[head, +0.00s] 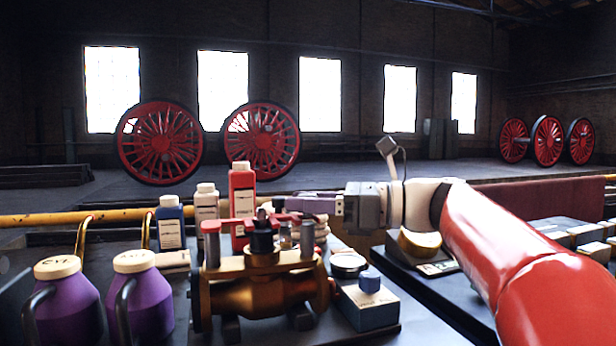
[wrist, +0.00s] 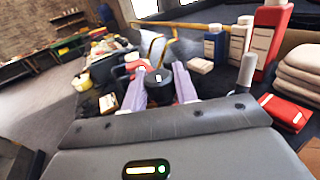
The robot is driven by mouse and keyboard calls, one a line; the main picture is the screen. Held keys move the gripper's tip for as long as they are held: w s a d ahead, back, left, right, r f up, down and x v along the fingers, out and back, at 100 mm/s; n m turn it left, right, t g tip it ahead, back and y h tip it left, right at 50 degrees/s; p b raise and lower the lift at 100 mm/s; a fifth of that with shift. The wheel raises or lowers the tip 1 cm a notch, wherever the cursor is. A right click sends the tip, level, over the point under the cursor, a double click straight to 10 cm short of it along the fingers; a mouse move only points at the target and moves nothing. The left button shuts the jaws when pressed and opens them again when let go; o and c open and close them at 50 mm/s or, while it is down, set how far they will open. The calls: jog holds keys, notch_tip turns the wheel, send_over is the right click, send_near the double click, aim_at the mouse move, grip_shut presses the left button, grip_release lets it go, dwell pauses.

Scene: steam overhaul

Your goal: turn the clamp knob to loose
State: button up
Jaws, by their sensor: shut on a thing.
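The black clamp knob (head: 262,238) stands upright on top of a brass valve body (head: 250,296), at the middle of a red clamp bar (head: 222,225). My gripper (head: 282,207) reaches in from the right, with its lilac fingers level with the top of the knob. In the wrist view the black knob (wrist: 158,88) sits between the two lilac fingers of my gripper (wrist: 159,80), which are shut on it. A small light mark shows on its top. The knob's underside is hidden.
Purple jugs (head: 148,298) stand at the left front. Blue, grey and red bottles (head: 242,192) stand behind the valve. A box with a blue knob (head: 368,304) and a round gauge (head: 349,263) are close on the right. A yellow rail (head: 35,220) runs behind.

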jog(key=n+g, duration=0.3)
jog(key=g, duration=0.1)
jog(key=shift+w+g, duration=0.15)
jog(key=shift+g, duration=0.15)
jog(key=n+g, duration=0.2)
jog(key=g, duration=0.2)
jog(key=shift+n, duration=0.4)
jog(key=shift+f+n+g+h, duration=0.15)
jog(key=shift+n+g+h, duration=0.5)
jog(key=shift+g, duration=0.75)
jog(key=shift+n+g, duration=0.4)
jog(key=shift+n, duration=0.05)
jog(key=o, duration=0.9)
jog(key=shift+o, duration=0.2)
